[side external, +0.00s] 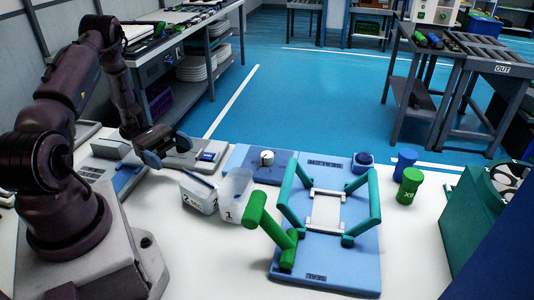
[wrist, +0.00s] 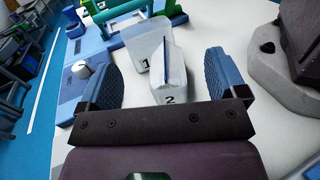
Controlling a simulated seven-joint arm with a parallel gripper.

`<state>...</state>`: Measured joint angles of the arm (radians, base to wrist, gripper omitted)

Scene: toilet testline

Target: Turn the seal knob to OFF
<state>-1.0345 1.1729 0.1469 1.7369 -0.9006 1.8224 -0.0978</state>
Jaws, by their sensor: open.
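The white round knob (side external: 266,157) sits on a blue base plate (side external: 240,160) at the back left of the sealing fixture. It also shows at the left in the wrist view (wrist: 81,69), outside my left finger. Its setting cannot be read in either view. My gripper (side external: 165,150) is open and empty, left of the knob in the side view and apart from it. In the wrist view my two blue ridged fingers (wrist: 157,66) are spread wide, with bin 2 seen between them.
White bins marked 2 (side external: 199,192) and 1 (side external: 235,194) stand between my gripper and the fixture. A green lever (side external: 257,210) and teal frame arms (side external: 366,200) rise from the blue sealing board (side external: 325,278). Blue (side external: 405,161) and green (side external: 409,186) cups stand at right.

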